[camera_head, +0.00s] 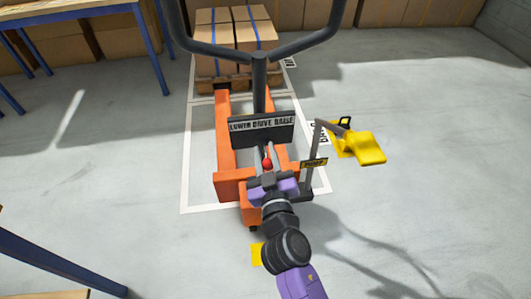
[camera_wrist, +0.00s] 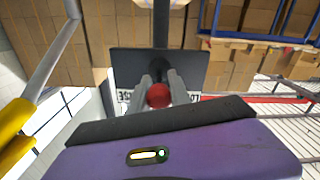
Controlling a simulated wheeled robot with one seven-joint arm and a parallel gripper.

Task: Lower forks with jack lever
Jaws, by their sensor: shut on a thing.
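The orange pallet jack (camera_head: 229,186) stands on the grey floor with a dark upright column and a wide two-armed handle (camera_head: 222,48). A dark sign plate (camera_head: 277,130) on the column reads "LOWER DRIVE RAISE". The jack lever has a red knob (camera_head: 267,163) just below that plate. In the wrist view the red knob (camera_wrist: 158,95) sits between the two grey fingertips. My gripper (camera_wrist: 158,92) is shut on the knob; it also shows in the head view (camera_head: 268,167). The lever's stem is mostly hidden.
A yellow pedal (camera_head: 362,147) on a grey arm sticks out to the right of the jack. A pallet with cardboard boxes (camera_head: 222,28) stands behind. Blue-legged tables (camera_head: 152,45) are on the left. The floor at the right is clear.

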